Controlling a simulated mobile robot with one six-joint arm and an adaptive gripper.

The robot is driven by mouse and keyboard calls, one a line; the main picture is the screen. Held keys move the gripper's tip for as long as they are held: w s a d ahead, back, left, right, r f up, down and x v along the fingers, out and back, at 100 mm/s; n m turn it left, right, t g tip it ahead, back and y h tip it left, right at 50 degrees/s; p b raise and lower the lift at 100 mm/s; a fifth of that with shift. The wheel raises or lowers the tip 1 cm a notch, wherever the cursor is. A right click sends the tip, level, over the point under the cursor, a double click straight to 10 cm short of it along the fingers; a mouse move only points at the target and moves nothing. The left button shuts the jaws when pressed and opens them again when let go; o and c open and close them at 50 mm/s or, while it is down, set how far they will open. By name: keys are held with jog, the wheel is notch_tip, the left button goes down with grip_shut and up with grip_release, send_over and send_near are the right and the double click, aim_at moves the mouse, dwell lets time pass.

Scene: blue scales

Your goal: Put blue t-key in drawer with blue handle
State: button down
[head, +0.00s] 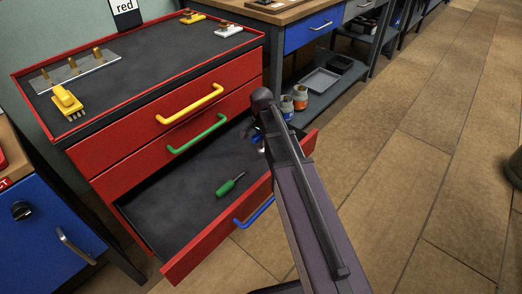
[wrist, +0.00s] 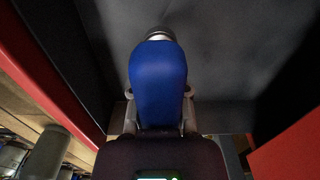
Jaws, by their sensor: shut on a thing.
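The blue t-key (wrist: 158,75) is held by its blue handle between the fingers of my gripper (wrist: 159,108) in the wrist view. A metal part shows at the handle's far end. In the head view my arm hides most of my gripper (head: 260,140) and the t-key. They are over the right part of an open bottom drawer (head: 165,205). This drawer has a blue handle (head: 254,213) on its red front. I cannot tell whether the t-key touches the drawer floor.
A green screwdriver (head: 230,185) lies in the open drawer. Above are closed drawers with a green handle (head: 197,134) and a yellow handle (head: 190,104). A yellow tool (head: 67,101) and a metal holder (head: 75,70) lie on the cabinet top. The drawer's left part is bare.

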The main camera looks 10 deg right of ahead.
aim_at(262, 147)
dwell(0.3)
jog(key=shift+f+b, duration=1.9)
jog(key=shift+f, duration=0.15)
jog(key=c, duration=0.6)
grip_release()
notch_tip(262, 147, up, 12)
jog(key=p, duration=1.2)
jog(key=shift+r, duration=0.2)
